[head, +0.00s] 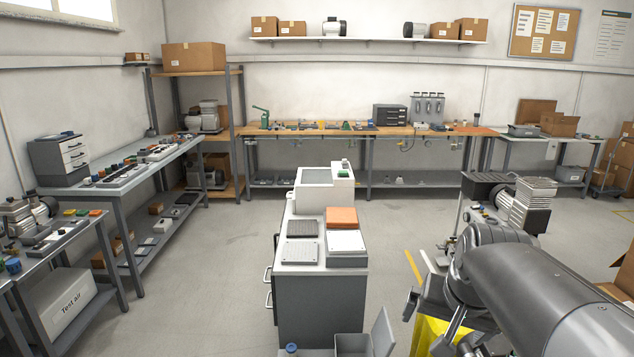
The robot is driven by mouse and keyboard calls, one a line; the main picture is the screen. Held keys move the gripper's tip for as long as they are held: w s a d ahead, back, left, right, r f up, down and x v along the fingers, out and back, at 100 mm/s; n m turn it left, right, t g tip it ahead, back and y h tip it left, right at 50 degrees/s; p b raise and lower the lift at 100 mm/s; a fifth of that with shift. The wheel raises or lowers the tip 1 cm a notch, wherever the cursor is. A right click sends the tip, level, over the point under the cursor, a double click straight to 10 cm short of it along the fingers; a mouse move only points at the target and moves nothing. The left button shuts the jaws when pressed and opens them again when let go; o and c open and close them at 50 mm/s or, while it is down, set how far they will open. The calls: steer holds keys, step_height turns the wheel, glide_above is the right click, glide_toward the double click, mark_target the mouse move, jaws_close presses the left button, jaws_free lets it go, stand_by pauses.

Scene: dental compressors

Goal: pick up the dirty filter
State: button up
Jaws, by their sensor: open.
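Several flat square pieces lie on the narrow grey cabinet (318,300) in the middle of the room. One is a dark grey, ribbed panel (303,228) at the back left of its top. A light grey panel (299,252) lies in front of it. An orange block (341,217) and a white panel (345,241) on a grey box are to the right. The dark panel looks most like a dirty filter, but I cannot tell for sure. My arm fills the lower right, and my gripper does not show.
A white open-topped box (325,188) stands at the cabinet's far end. A finned compressor (531,205) stands to the right, partly behind my arm. Workbenches line the left (130,180) and back (360,132). Grey floor (225,255) is clear left of the cabinet.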

steer(key=s+a+f+n, duration=0.3)
steer(key=s+a+n, duration=0.1)
steer(key=s, duration=0.5)
steer(key=shift+s+a+t, duration=0.3)
steer(key=shift+s+a, duration=0.05)
steer(key=shift+a, duration=0.55)
steer(key=shift+s+a+f, duration=0.1)
steer(key=shift+s+f, duration=0.1)
steer(key=shift+s, duration=0.15)
steer(key=shift+c, duration=1.3)
steer(key=c, duration=0.9)
steer(key=shift+o, duration=0.2)
steer(key=shift+w+r, duration=0.1)
steer(key=shift+w, duration=0.05)
